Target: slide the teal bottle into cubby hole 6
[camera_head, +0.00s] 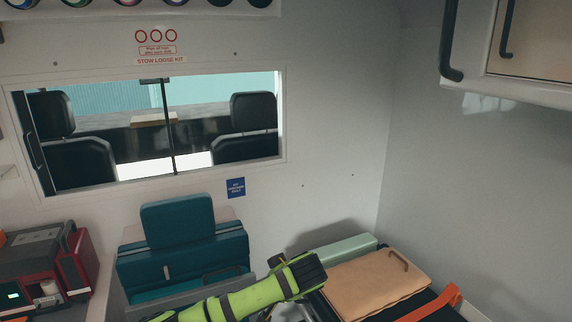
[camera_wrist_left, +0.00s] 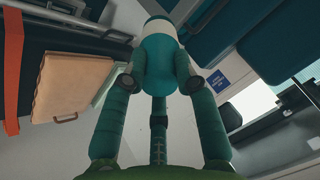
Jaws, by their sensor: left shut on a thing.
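The teal bottle (camera_wrist_left: 159,68) is in the left wrist view at the top middle, with a pale band near its far end. My left gripper (camera_wrist_left: 161,84) is shut on it, one finger on each side. The bottle is not clearly visible in the head view, where a lime, grey-banded shape that seems to be my left arm reaches in at the bottom. A row of round openings with coloured rims (camera_head: 131,2) is cut off by the top edge of the head view. No number is readable, so I cannot tell which is hole 6. My right gripper is not in view.
A teal folding seat (camera_head: 178,220) stands against the wall below the cab window (camera_head: 100,125). A tan case (camera_head: 375,283) and an orange strap (camera_head: 440,303) lie at the lower right. A red device (camera_head: 85,260) is at left. A cabinet (camera_head: 535,90) hangs upper right.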

